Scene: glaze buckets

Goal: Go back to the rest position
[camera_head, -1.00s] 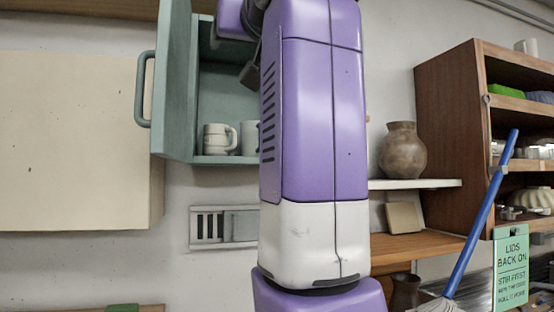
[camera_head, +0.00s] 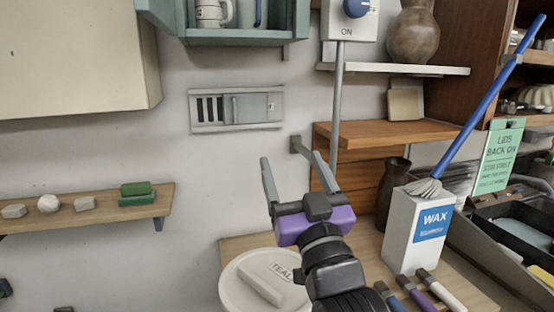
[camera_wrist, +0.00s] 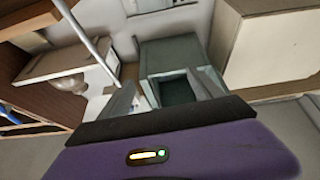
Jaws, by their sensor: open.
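My gripper (camera_head: 299,178) is in the middle of the head view, pointing up, with its two grey fingers spread and nothing between them. It is in front of the wall, above a round white lid (camera_head: 238,285) labelled TEAL, and apart from it. The wrist view also shows the open fingers (camera_wrist: 157,98), with the green cabinet beyond them. The green cabinet (camera_head: 245,38) is cut off by the top edge of the head view; mugs (camera_head: 212,13) stand in it.
A grey pole (camera_head: 335,110) rises behind my gripper. A left shelf (camera_head: 95,212) holds stones and green blocks.

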